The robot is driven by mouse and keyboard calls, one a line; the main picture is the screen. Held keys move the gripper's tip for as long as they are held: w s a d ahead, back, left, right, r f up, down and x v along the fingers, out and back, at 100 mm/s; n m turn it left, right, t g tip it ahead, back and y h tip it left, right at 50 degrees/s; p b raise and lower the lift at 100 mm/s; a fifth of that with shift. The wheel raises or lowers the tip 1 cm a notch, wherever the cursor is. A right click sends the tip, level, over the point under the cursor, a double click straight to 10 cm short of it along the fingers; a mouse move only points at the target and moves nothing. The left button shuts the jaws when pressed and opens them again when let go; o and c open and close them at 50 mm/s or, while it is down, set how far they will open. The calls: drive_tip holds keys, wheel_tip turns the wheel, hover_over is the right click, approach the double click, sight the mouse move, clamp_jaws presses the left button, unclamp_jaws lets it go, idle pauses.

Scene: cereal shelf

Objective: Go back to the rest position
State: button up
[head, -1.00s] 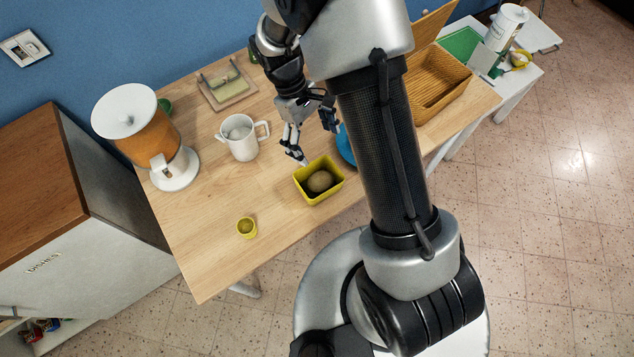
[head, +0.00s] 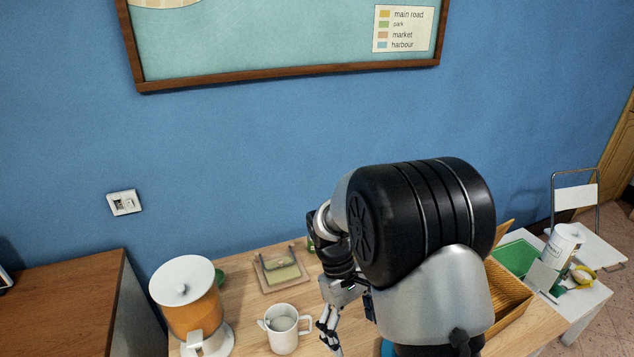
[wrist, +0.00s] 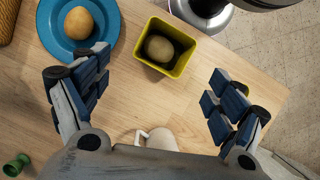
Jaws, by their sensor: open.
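My gripper (wrist: 165,108) is open and empty in the wrist view, its two fingers wide apart above the wooden table (wrist: 155,100). A yellow square container (wrist: 141,51) with a brown, potato-like round item (wrist: 159,48) in it lies ahead, between and beyond the fingertips. In the head view my gripper (head: 332,335) shows only in part, just right of a white mug (head: 283,330); my arm hides much of the table behind it.
A blue plate (wrist: 58,42) with a yellowish round item (wrist: 79,23) is beside the left finger. An orange drink dispenser (head: 190,305), a tray with a block (head: 281,269) and a wicker basket (head: 508,300) stand on the table. A wooden-topped cabinet (head: 60,305) is at left.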

drive_tip(key=s+d+r+m+t+y, duration=0.1)
drive_tip(key=s+r+m+t, duration=0.1)
drive_tip(key=s+r, duration=0.35)
drive_tip(key=s+d+r+m+t, duration=0.1)
drive_tip(key=s+r+t, duration=0.1)
drive_tip(key=r, duration=0.7)
drive_tip(key=s+d+r+m+t+y, duration=0.1)
drive_tip(key=s+r+m+t, duration=0.2)
drive_tip(key=s, duration=0.9)
drive_tip(key=shift+r+m+t, duration=0.3)
drive_tip(key=shift+r+t, duration=0.3)
drive_tip(key=shift+r, duration=0.25)
drive_tip(key=shift+w+d, duration=0.1)
